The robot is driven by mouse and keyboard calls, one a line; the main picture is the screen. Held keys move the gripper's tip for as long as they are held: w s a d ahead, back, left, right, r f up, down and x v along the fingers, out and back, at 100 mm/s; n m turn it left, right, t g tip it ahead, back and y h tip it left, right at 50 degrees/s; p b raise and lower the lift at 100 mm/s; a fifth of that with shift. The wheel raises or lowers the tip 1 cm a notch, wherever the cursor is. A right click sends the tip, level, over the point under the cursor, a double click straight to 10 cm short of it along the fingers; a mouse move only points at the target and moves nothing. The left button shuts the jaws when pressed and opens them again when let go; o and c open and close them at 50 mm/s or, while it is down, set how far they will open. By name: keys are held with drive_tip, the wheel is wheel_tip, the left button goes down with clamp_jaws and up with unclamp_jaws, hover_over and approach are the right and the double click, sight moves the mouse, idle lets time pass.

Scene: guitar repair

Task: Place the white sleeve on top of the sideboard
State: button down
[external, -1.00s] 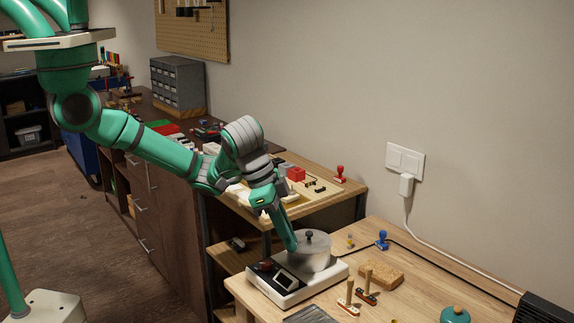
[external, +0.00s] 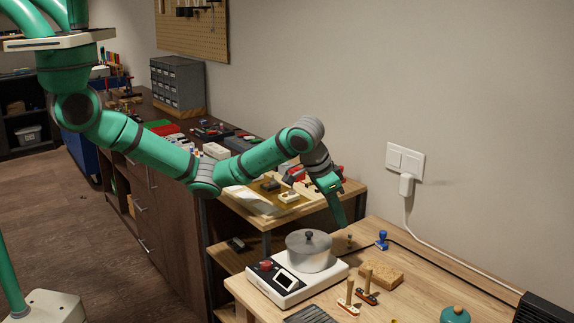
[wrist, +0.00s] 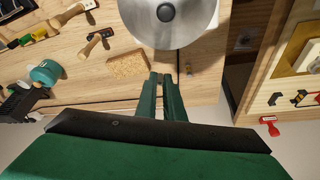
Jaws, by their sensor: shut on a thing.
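My gripper (external: 340,220) is over the back left of the light wood bench, behind and right of the steel pot, with its fingers pointing down. In the wrist view its two green fingers (wrist: 161,78) are close together. What they hold is hidden or too small to make out. I cannot pick out the white sleeve with certainty in either view. The sideboard (external: 172,213) is the long dark brown cabinet at left, its top crowded with small items. A pale block (external: 215,150) lies near its right end.
The steel pot (external: 309,252) stands on a white hotplate (external: 270,282) beside my gripper. A cork block (external: 381,275), a blue stamp (external: 382,240) and a teal lidded thing (external: 455,314) are on the bench. A wooden shelf unit (external: 262,217) with parts stands between bench and sideboard.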

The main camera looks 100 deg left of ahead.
drive_tip(key=w+f, duration=0.2)
drive_tip(key=w, duration=0.2)
drive_tip(key=w+a+f, duration=0.1)
drive_tip(key=w+f, duration=0.2)
drive_tip(key=w, duration=0.1)
drive_tip(key=w+f, duration=0.3)
drive_tip(key=w, duration=0.1)
drive_tip(key=shift+w+a+f, duration=0.1)
drive_tip(key=shift+a+f, duration=0.1)
drive_tip(key=shift+a, duration=0.2)
drive_tip(key=shift+w+a+f, duration=0.1)
drive_tip(key=shift+w+f, duration=0.45)
drive_tip(key=shift+f, duration=1.65)
drive_tip(key=shift+f, duration=0.1)
drive_tip(key=c, duration=2.2)
unclamp_jaws()
drive_tip(key=shift+o, duration=0.2)
